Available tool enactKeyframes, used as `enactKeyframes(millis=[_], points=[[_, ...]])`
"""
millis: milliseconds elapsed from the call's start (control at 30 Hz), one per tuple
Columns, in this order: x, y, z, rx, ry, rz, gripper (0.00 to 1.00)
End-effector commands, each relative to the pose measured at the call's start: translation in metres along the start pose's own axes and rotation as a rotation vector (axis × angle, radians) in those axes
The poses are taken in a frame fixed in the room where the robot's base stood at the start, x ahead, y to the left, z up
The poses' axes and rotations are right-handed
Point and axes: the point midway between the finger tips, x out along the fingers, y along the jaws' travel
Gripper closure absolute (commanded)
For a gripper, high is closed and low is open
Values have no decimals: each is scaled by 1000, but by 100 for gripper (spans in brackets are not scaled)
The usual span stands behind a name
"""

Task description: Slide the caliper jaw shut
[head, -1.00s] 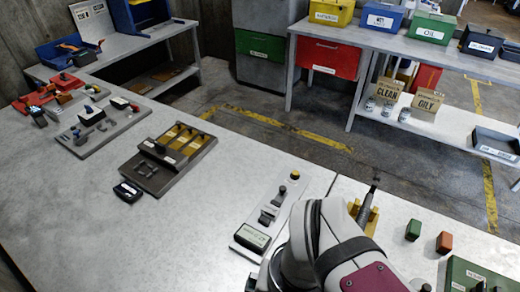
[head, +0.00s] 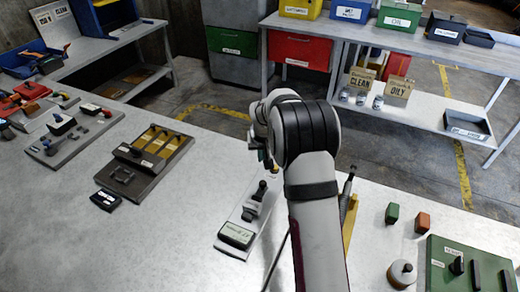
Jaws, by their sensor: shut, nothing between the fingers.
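A pale plate (head: 228,243) with a display (head: 237,235) and black knobs (head: 256,195) lies on the bench left of my arm. It looks like the caliper gauge, but its jaw is too small to make out and I cannot tell how far open it is. My gripper (head: 266,161) points down just beyond the far end of this plate, close to a small yellow-topped knob. My wrist hides most of it. It is shut, with nothing seen held; I cannot tell whether it touches anything.
A dark tray with yellow strips (head: 158,143) and a small black device (head: 105,200) lie to the left. Right of my arm are a dark probe on a yellow stand (head: 349,215), green (head: 392,213) and orange (head: 422,221) blocks, and a green panel (head: 437,275). Bench space between is clear.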

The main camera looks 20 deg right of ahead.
Motion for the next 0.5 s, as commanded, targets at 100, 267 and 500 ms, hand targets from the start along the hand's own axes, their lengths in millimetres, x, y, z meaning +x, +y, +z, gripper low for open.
enactKeyframes(millis=[100, 267, 500], points=[[27, 0, 1, 1, -3, 0, 100], [43, 0, 12, -1, -2, 0, 100], [38, 0, 37, 0, -1, -1, 100]])
